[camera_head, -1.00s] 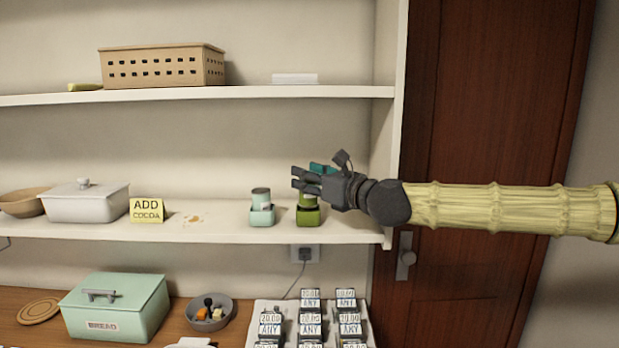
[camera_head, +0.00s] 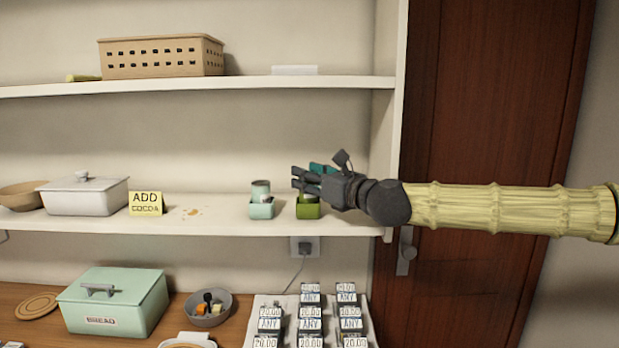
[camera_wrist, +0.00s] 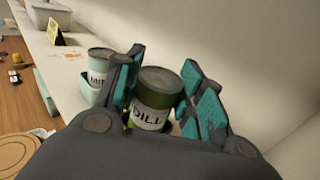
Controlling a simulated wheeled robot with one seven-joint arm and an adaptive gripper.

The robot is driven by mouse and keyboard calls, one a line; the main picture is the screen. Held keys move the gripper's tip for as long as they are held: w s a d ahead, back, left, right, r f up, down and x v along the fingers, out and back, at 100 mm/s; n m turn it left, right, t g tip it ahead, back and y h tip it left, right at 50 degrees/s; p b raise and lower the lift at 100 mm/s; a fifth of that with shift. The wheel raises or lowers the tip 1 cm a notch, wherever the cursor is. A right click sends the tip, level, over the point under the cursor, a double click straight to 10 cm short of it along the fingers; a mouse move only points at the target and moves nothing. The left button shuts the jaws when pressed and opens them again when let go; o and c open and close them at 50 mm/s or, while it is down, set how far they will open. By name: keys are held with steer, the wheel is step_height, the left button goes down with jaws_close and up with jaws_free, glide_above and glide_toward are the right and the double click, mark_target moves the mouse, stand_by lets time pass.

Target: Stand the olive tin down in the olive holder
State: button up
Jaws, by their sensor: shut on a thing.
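The olive tin (camera_wrist: 153,97) has a dark green body and a label reading "DILL"; it is upright between my fingers in the wrist view. My gripper (camera_head: 299,178) is shut on it, just above the olive holder (camera_head: 308,211), a small green open box near the shelf's right end. In the head view the fingers hide most of the tin, and its lower part appears to be inside the holder. I cannot tell whether it touches the holder's floor.
A mint tin (camera_wrist: 98,66) stands in a mint holder (camera_head: 262,210) close on the left. The shelf's upright side panel (camera_head: 390,150) is close on the right. Farther left are a yellow sign (camera_head: 146,204) and a white lidded dish (camera_head: 85,197). Another shelf (camera_head: 200,86) runs above.

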steer(key=shift+f+b, duration=0.8)
steer(key=shift+f, duration=0.15)
steer(key=o, duration=1.3)
steer(key=shift+r, duration=0.1)
steer(key=shift+c, duration=0.2)
steer(key=v, duration=1.2)
